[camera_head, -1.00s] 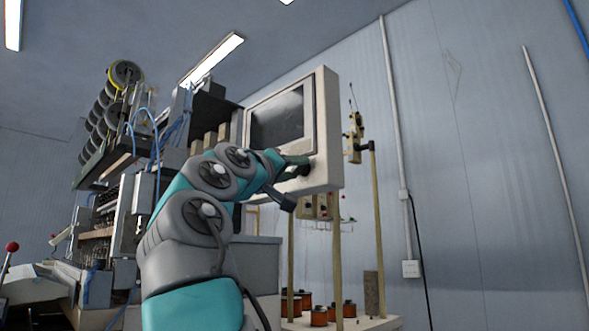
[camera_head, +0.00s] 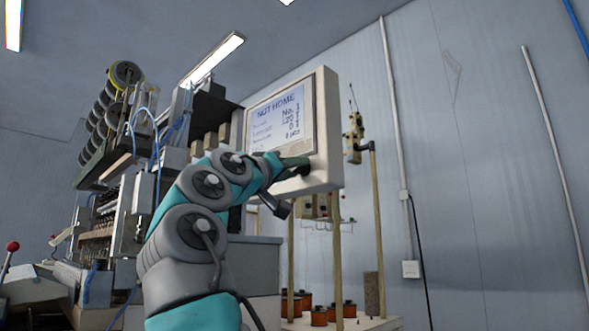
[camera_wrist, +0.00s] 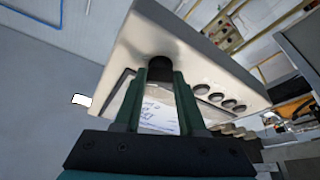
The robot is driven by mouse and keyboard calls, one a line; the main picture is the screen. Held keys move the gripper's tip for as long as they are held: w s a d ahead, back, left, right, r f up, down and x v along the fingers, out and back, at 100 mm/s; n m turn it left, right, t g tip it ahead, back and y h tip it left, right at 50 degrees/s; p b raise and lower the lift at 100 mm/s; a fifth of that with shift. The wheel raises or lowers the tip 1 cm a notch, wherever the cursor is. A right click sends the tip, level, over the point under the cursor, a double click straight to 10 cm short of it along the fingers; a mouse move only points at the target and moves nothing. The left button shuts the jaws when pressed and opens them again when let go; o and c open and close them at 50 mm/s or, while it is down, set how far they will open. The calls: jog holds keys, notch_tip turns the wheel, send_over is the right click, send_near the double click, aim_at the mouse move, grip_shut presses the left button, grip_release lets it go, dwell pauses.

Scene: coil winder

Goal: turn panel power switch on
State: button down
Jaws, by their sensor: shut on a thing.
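The control panel (camera_head: 325,165) is a cream box with a screen (camera_head: 281,118) that is lit and reads "NOT HOME" above several lines of text. My gripper (camera_head: 303,165) is at the panel's lower right front. In the wrist view my gripper (camera_wrist: 160,82) has its two green fingers shut on a round black knob, the power switch (camera_wrist: 160,66), on the panel face. The fingers hide the sides of the knob. A row of round dark buttons (camera_wrist: 217,98) runs along the panel beside it.
The coil winder (camera_head: 115,200) with its spools stands left of the panel. Wooden posts (camera_head: 377,230) and a low table with several copper coils (camera_head: 319,315) stand below and right. The wall area at right is open.

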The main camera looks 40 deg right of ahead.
jog(key=shift+w, duration=0.1)
jog(key=shift+m, duration=0.3)
jog(key=shift+m+g+p, duration=0.3)
jog(key=shift+m+g, duration=0.2)
jog(key=shift+m, duration=0.4)
jog(key=shift+w+m+g+h+p, duration=0.1)
jog(key=shift+m+g+h+p, duration=0.25)
jog(key=shift+m, duration=0.25)
jog(key=m+g+p, duration=0.2)
jog(key=m, duration=0.2)
jog(key=shift+h, duration=0.35)
jog(key=shift+m+g, duration=0.35)
jog(key=shift+m, duration=0.15)
jog(key=shift+c, duration=2.4)
grip_release()
